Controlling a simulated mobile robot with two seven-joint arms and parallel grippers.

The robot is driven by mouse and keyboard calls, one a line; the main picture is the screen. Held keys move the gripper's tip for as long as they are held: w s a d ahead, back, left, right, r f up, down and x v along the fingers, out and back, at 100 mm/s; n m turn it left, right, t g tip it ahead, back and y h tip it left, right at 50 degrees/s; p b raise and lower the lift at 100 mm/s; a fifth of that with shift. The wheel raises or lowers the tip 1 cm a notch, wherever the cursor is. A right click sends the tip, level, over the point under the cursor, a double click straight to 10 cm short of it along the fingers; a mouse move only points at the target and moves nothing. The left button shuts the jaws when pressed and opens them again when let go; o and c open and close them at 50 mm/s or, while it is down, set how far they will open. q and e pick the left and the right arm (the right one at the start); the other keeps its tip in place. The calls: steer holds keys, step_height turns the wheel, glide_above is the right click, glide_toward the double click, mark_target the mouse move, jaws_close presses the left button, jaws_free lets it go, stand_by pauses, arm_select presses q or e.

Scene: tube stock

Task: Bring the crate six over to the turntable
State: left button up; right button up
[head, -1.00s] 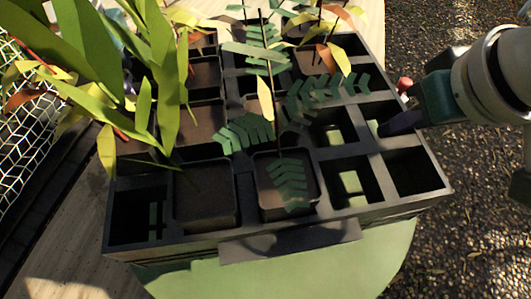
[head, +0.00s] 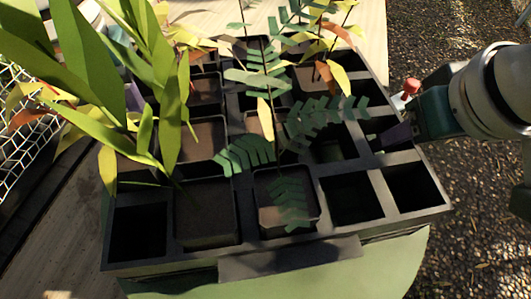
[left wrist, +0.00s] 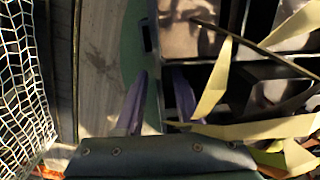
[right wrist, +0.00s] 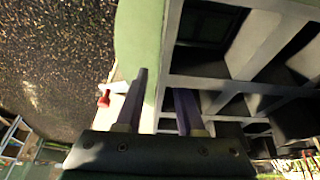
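The crate (head: 290,256), dark with many square compartments, sits over the round green turntable (head: 390,270), which shows past its near edge; no gap between them can be made out. Several compartments hold potted plants. My right gripper (head: 393,135) is at the crate's right wall; in the right wrist view its purple fingers (right wrist: 158,80) stand apart on either side of the wall, with green between outer finger and wall. My left gripper, mostly hidden by leaves in the head view, has its fingers (left wrist: 160,75) apart around the opposite wall.
A wooden table (head: 60,215) lies left of the turntable. A white wire-mesh container (head: 22,130) stands at the left edge. Tall green leaves (head: 95,75) cover the crate's left side. Gravel ground (head: 455,190) lies to the right.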

steer(key=shift+s+r, duration=0.15)
steer(key=shift+r, duration=0.4)
steer(key=v, duration=0.9)
steer(key=shift+d+r, duration=0.1)
steer(key=shift+r, duration=0.2)
arm_select(q)
step_height(320, 180, up, 12)
arm_select(e)
steer(key=shift+s+r, duration=0.4)
steer(key=shift+r, duration=0.15)
